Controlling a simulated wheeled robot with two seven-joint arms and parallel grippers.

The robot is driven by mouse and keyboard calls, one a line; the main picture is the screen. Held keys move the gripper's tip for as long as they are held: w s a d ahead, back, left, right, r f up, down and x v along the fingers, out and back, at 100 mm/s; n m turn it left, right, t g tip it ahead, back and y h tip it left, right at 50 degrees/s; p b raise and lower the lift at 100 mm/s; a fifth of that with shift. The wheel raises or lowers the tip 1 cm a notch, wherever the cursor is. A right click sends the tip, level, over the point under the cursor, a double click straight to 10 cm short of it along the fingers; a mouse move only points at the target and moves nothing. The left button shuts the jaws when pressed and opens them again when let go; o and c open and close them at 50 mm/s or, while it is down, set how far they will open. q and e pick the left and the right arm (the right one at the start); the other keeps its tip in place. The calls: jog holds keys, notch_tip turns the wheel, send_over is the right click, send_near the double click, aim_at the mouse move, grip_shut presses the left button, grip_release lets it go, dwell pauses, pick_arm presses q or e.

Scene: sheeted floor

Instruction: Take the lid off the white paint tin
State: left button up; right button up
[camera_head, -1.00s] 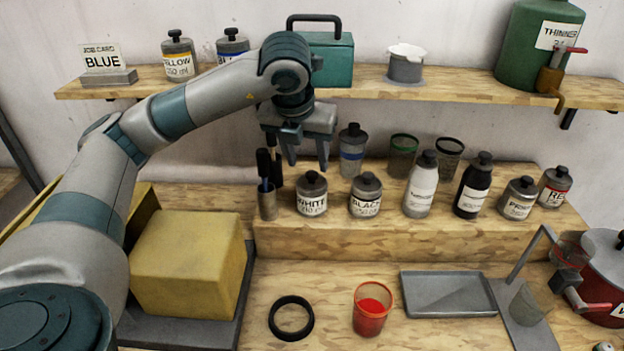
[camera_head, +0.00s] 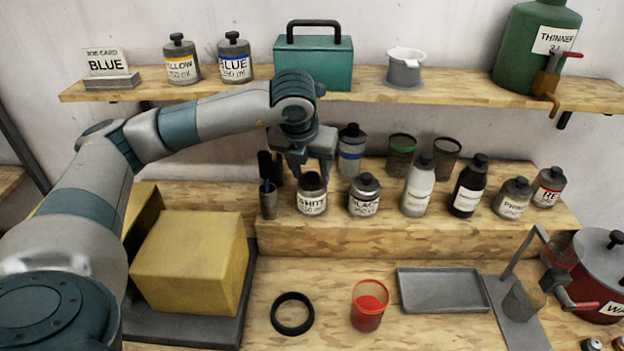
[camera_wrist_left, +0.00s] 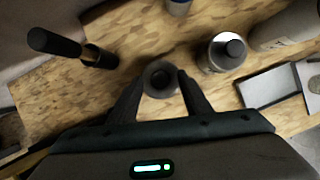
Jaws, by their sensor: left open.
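The white paint tin (camera_head: 312,204), a small grey tin with a WHITE label and a dark lid (camera_head: 312,180), stands upright on the raised wooden step. My left gripper (camera_head: 311,174) points down over it with its fingers open, one on each side of the lid. In the left wrist view the tin's round top (camera_wrist_left: 160,79) lies between the two fingertips (camera_wrist_left: 160,84). Whether the fingers touch the lid cannot be told. The lid appears seated on the tin. My right gripper is not in view.
The black tin (camera_head: 364,196) stands close on the right, and a brush pot (camera_head: 268,202) close on the left.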

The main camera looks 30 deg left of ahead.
aim_at(315, 186)
pick_arm(q)
jog(key=shift+c, duration=0.4)
jog(key=c, duration=1.1)
jog(key=shift+o, duration=0.2)
jog(key=shift+r, duration=0.1)
jog(key=shift+r+b, duration=0.55)
jog(key=r+b, duration=0.1)
jog(key=d+r+b, duration=0.1)
jog(key=r, duration=0.1)
jog(key=shift+w+d, duration=0.1)
jog(key=d+r+b, duration=0.3)
jog(key=d+r, duration=0.3)
jog(key=d, duration=0.4)
jog(key=shift+w+d+r, duration=0.3)
jog(key=shift+r, duration=0.1)
